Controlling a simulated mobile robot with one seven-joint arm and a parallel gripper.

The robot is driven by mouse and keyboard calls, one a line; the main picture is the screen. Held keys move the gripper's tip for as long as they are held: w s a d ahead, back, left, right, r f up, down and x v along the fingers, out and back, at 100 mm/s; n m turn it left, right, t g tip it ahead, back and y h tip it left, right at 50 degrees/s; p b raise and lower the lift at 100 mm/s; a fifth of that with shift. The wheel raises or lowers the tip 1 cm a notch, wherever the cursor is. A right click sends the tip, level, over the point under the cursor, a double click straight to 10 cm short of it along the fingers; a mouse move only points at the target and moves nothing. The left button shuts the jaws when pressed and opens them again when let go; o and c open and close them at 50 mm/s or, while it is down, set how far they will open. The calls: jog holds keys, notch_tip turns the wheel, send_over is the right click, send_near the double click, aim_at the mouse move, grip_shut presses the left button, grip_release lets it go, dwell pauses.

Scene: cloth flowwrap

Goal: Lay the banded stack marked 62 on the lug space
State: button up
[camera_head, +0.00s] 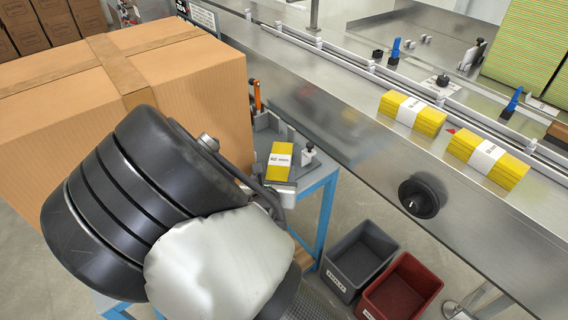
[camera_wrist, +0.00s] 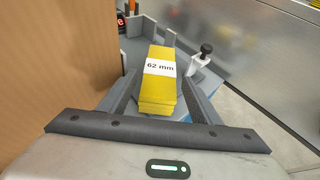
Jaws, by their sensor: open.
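The banded stack marked 62 (camera_wrist: 160,82) is a yellow pile with a white band reading "62 mm". It lies on a grey tray at the blue bench, and it also shows in the head view (camera_head: 279,172). My gripper (camera_wrist: 161,90) is open, with one finger on each side of the stack. Contact with the stack cannot be told. In the head view my arm hides most of the gripper. Two similar yellow stacks, one farther (camera_head: 413,112) and one nearer (camera_head: 487,158), lie on the steel conveyor (camera_head: 340,105). A small red mark shows between them; no lug space is clearly labelled.
A large cardboard box (camera_head: 190,85) stands close left of the stack. A black-knobbed clamp (camera_wrist: 204,54) stands at its right. A grey bin (camera_head: 361,258) and a red bin (camera_head: 402,288) are on the floor. The conveyor left of the yellow stacks looks clear.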

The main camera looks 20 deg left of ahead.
aim_at(279, 161)
jog(key=b+x, duration=0.1)
jog(key=x, duration=0.7)
jog(key=c, duration=0.9)
jog(key=shift+r, duration=0.1)
jog(key=shift+r, duration=0.65)
notch_tip(279, 161, up, 2)
jog(key=shift+r+p, duration=0.25)
jog(key=shift+p, duration=0.3)
jog(key=s+d, duration=0.2)
jog(key=s, duration=0.6)
jog(key=s+d+p, duration=0.1)
jog(key=s+d, duration=0.2)
jog(key=s, duration=0.6)
jog(key=shift+d+f, duration=0.2)
jog(key=shift+d, duration=0.1)
